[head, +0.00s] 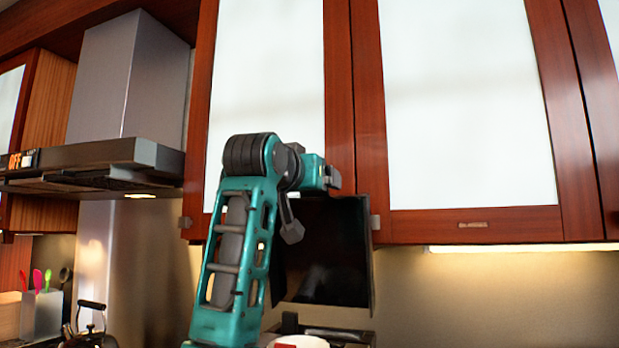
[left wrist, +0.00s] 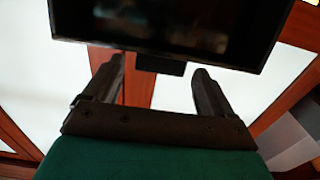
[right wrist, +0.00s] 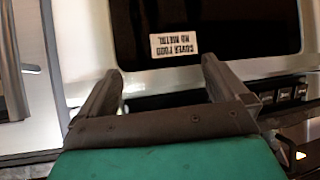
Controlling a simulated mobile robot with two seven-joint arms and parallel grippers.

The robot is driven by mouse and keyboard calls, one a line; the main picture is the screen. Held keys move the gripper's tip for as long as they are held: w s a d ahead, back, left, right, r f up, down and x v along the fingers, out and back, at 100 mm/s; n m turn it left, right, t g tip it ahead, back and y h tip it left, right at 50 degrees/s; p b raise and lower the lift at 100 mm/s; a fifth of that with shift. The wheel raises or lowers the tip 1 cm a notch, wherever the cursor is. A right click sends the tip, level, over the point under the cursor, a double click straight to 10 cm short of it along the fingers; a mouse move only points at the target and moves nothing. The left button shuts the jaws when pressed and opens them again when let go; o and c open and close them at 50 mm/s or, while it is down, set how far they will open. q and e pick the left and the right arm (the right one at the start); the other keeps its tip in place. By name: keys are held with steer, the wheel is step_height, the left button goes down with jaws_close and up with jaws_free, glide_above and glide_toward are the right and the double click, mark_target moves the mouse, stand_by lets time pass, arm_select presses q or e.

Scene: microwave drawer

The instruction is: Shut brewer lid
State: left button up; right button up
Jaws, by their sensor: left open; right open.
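The brewer lid (head: 335,255) is a dark panel standing raised under the wall cabinets in the head view, partly hidden by my teal arm. The dark top of the brewer (head: 325,332) shows below it at the picture's bottom edge. In the left wrist view, a dark glossy panel that looks like the lid (left wrist: 170,22) spans the top, just beyond the fingertips. My left gripper (left wrist: 160,70) is open with nothing between its fingers. My right gripper (right wrist: 160,70) is open and empty, facing a pale appliance front.
Wall cabinets (head: 465,105) hang above and behind the lid. A range hood (head: 110,160), kettle (head: 92,335) and utensil holder (head: 42,312) are at left. In the right wrist view, the appliance has a dark window with a label (right wrist: 174,44) and a metal handle (right wrist: 12,65) beside it.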

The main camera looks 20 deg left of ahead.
arm_select(q)
steer(key=c, duration=1.5)
